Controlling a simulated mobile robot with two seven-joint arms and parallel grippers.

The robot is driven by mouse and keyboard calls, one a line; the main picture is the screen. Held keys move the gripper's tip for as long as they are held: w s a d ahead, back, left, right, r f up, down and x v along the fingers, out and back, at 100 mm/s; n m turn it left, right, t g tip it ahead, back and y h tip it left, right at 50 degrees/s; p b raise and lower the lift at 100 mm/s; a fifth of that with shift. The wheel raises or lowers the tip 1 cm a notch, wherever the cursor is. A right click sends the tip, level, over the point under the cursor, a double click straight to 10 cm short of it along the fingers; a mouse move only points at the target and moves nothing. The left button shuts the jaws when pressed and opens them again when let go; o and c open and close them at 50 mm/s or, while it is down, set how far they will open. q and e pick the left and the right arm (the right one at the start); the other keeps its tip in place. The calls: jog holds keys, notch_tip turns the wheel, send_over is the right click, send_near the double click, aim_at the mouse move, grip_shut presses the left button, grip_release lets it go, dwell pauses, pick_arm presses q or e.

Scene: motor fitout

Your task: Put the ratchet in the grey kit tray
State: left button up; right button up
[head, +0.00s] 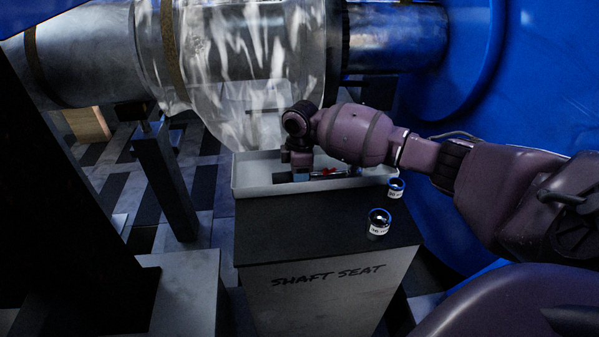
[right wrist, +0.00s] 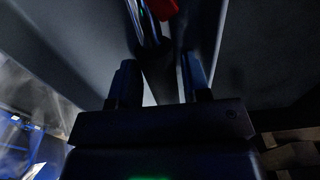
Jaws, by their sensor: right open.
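The grey kit tray (head: 262,189) lies on the black top of a pedestal in the head view. My right gripper (head: 300,176) points down into the tray, at its middle. A red piece with shiny metal (head: 328,172) lies in the tray just right of the gripper; I cannot tell whether it is the ratchet. In the right wrist view, my right gripper's fingers (right wrist: 160,84) are apart. A dark bar (right wrist: 160,68) shows between them, not clearly gripped, with a red part (right wrist: 162,9) and shiny metal beyond. My left gripper is not in view.
Two small blue-and-black labelled cylinders, one nearer (head: 379,222) and one by the tray (head: 396,188), stand on the pedestal (head: 300,238) marked SHAFT SEAT. A large metal shaft (head: 90,55) with clear wrapping hangs above. A blue housing (head: 540,90) is at right.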

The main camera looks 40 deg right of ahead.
notch_tip(320, 180, up, 12)
jog(key=p, duration=0.3)
jog(key=shift+d+r, duration=0.1)
dwell(0.6)
